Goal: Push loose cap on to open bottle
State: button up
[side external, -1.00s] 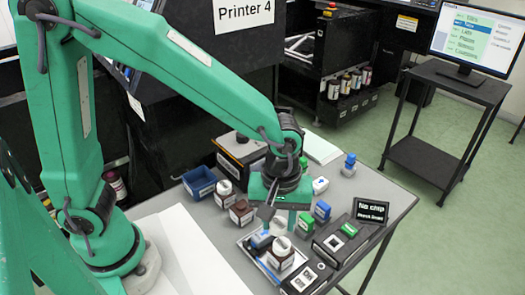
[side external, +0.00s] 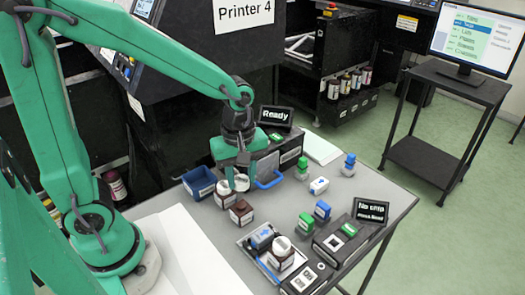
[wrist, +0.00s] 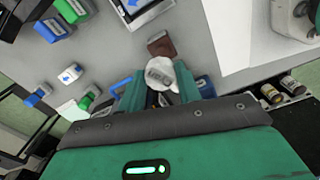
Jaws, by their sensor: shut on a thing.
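My gripper (side external: 238,180) points down behind the bottles at the back of the table. It is shut on a white cap (side external: 242,183), which shows as a pale round top (wrist: 160,73) between the fingers in the wrist view. A dark bottle with a white upper part (side external: 223,187) stands just left of the held cap. Whether that white part is a cap or bare neck is too small to tell. A brown bottle (side external: 241,212) stands in front, and also shows in the wrist view (wrist: 160,47). Another white-topped bottle (side external: 281,256) stands on the front tray.
A blue open bin (side external: 199,182) is left of the bottles. A blue-handled item (side external: 268,178) lies close to the gripper's right. The front tray (side external: 262,262) also holds a blue-marked item. Several small green, blue and white pieces stand right. Two displays stand at back and right.

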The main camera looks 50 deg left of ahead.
aim_at(241, 206)
jog(key=shift+s+a, duration=0.1)
jog(key=shift+a, duration=0.2)
jog(key=shift+f, duration=0.2)
jog(key=shift+f, duration=3)
jog(key=shift+f, duration=0.15)
dwell(0.4)
jog(key=o, duration=1.5)
jog(key=shift+r, duration=3.5)
